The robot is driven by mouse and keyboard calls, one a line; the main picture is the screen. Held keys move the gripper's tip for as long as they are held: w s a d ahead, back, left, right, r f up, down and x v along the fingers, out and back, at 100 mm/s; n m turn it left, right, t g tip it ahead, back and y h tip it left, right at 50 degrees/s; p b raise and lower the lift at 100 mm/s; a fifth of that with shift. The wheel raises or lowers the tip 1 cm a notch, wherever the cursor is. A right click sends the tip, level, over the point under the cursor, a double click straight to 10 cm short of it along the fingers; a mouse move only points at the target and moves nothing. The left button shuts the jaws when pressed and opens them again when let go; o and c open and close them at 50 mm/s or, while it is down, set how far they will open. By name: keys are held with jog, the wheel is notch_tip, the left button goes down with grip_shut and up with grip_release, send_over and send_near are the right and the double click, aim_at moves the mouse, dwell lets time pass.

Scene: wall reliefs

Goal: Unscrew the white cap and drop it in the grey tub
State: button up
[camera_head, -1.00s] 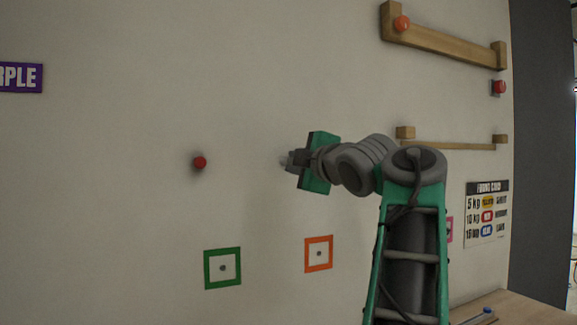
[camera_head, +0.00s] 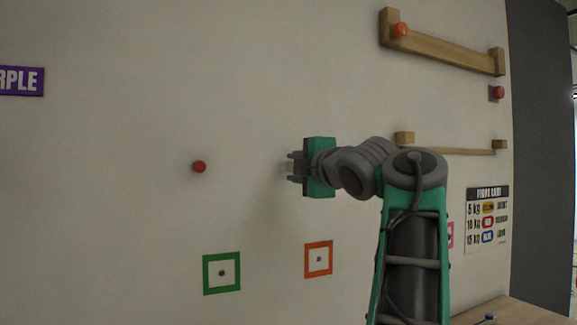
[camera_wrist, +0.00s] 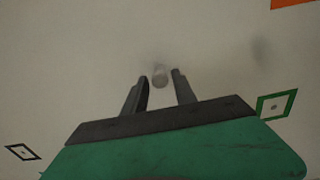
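Whether the fingers reach fully around the cap, I cannot tell. No grey tub is in view.
A red knob (camera_head: 199,167) is on the wall to the left. Green (camera_head: 222,273) and orange (camera_head: 318,259) square frames are lower down. Wooden rails (camera_head: 445,46) are at upper right. A wooden surface (camera_head: 520,312) shows at bottom right.

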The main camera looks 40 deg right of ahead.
jog(key=m+p, duration=0.7)
jog(key=m, duration=1.1)
grip_shut()
jog(key=n+b, duration=0.5)
jog(key=n, duration=0.5)
jog(key=shift+s+r, duration=0.1)
jog(key=shift+s, duration=0.05)
